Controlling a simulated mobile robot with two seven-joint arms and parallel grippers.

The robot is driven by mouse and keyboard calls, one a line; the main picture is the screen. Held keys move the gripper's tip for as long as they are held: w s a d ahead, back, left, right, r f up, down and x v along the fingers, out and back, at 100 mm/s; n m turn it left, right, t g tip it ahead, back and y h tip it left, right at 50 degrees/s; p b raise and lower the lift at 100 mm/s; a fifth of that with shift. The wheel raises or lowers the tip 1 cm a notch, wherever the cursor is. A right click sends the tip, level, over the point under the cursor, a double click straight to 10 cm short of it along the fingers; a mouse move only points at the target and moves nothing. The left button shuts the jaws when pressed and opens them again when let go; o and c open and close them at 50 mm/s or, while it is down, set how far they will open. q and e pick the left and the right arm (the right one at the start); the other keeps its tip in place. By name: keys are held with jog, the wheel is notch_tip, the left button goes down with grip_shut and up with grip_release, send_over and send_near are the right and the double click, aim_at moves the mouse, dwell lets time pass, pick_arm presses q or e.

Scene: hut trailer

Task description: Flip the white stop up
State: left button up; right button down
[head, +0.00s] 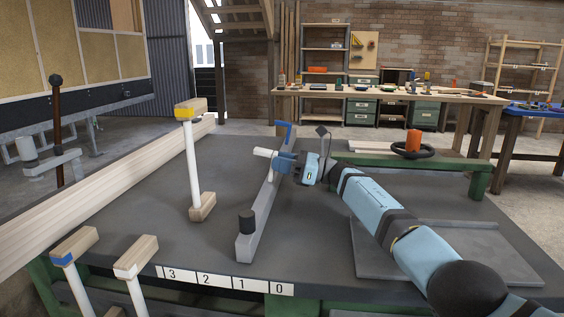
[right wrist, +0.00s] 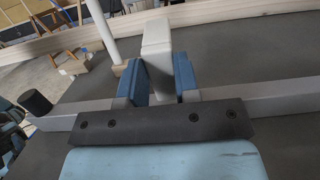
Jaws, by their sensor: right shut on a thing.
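The white stop (head: 265,153) is a small pale block at the long grey bar (head: 262,205) on the dark table. In the head view it points left from the bar, close to level. My right gripper (head: 283,163) reaches in from the right across the bar. In the right wrist view the white stop (right wrist: 157,45) sits between the two blue fingers, which are shut on it. Its far end sticks out past the fingertips. Its joint with the bar is hidden behind the gripper. My left gripper is not in view.
A blue stop (head: 284,128) is at the bar's far end and a black knob (head: 246,221) at its near end. A white post with a yellow top (head: 191,108) stands to the left. A number strip (head: 225,281) runs along the front edge.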

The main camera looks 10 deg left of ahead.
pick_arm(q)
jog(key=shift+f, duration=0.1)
pick_arm(e)
jog(key=shift+f, duration=0.1)
jog(key=c, duration=0.8)
grip_release()
jog(key=shift+a, duration=0.1)
jog(key=shift+c, duration=0.2)
pick_arm(q)
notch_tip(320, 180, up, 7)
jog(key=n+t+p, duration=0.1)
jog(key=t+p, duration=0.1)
jog(key=p, duration=0.3)
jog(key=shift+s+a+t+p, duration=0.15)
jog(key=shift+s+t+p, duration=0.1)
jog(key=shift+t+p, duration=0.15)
pick_arm(e)
notch_tip(320, 180, up, 20)
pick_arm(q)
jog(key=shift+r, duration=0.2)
